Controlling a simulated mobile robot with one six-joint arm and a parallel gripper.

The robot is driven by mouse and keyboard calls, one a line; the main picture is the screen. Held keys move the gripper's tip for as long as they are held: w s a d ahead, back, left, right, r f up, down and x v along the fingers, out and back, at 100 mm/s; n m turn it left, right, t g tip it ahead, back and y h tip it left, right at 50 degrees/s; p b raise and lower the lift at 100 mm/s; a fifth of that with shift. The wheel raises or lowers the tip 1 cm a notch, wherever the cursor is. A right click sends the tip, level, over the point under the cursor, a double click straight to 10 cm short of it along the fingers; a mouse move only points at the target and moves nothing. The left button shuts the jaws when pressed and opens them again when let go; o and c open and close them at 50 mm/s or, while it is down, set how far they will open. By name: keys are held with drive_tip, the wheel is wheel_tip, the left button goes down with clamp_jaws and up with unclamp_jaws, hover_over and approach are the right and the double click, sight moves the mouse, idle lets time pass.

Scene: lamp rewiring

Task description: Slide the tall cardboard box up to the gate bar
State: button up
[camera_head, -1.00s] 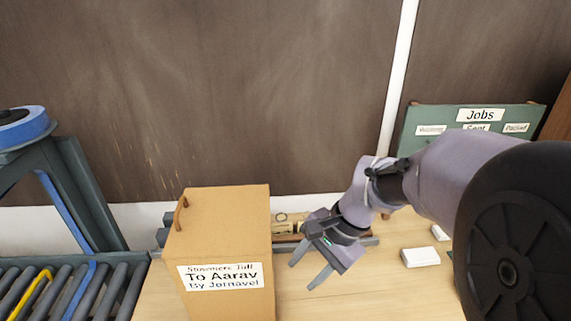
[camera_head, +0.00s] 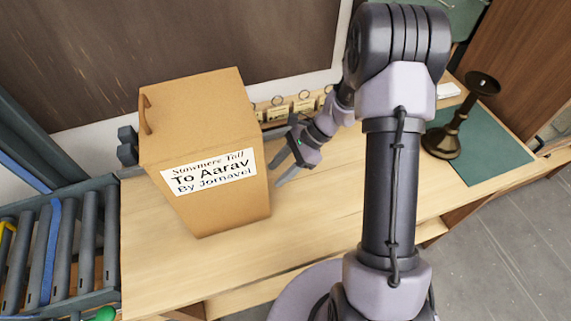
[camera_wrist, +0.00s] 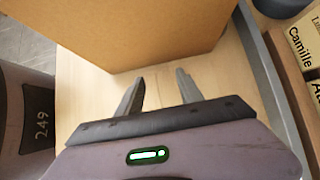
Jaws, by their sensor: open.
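I cannot tell for certain which part is the gate bar.
A roller conveyor (camera_head: 45,245) adjoins the bench on the left. A grey rail (camera_wrist: 258,65) runs along the bench's back, with labelled tags (camera_head: 302,105) behind it. A dark candlestick lamp (camera_head: 455,130) stands on a green mat (camera_head: 485,165) at right. The bench front (camera_head: 270,240) is clear.

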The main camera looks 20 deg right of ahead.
drive_tip(key=shift+a+f, duration=0.1)
drive_tip(key=shift+f, duration=0.45)
drive_tip(key=shift+r, duration=0.2)
drive_tip(key=shift+a+b, duration=0.6)
drive_tip(key=shift+a, duration=2.65)
drive_tip(key=a+b, duration=0.1)
drive_tip(key=a, duration=0.5)
drive_tip(key=shift+a, duration=0.4)
